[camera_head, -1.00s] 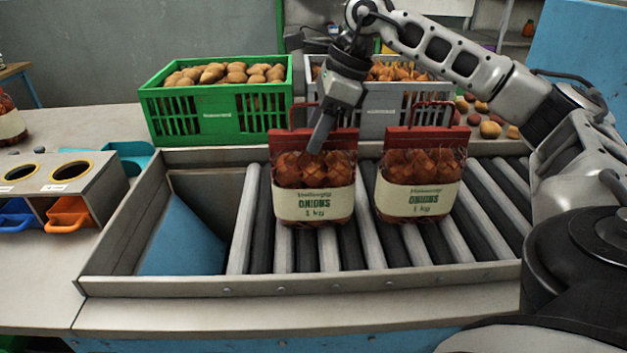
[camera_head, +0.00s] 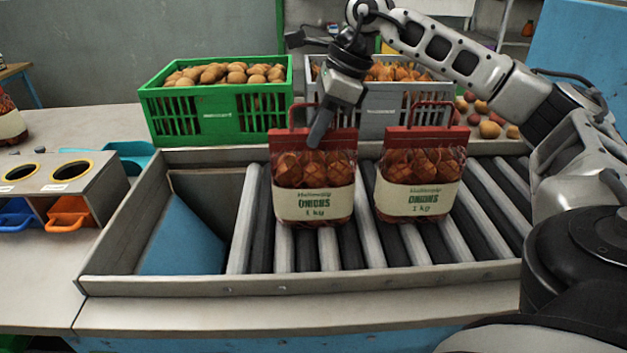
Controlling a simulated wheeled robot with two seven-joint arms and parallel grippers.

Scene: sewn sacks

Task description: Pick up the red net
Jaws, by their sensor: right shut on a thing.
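Two red net sacks of onions stand side by side on the roller conveyor, each with a red top band, a red handle and a cream label reading "ONIONS 1 kg". My right gripper (camera_head: 320,132) is at the top of the left red net (camera_head: 314,170), in front of its band and handle. It is shut on that net, though the exact grip on the band or handle is hard to make out. The net hangs or stands upright, its base at the rollers. The right red net (camera_head: 420,170) stands apart from it. My left gripper is not in view.
A green crate of potatoes (camera_head: 205,128) and a grey crate of onions (camera_head: 385,120) stand behind the conveyor (camera_head: 300,283). A blue chute (camera_head: 183,240) is at its left end. A box with two round holes (camera_head: 62,172) stands farther left.

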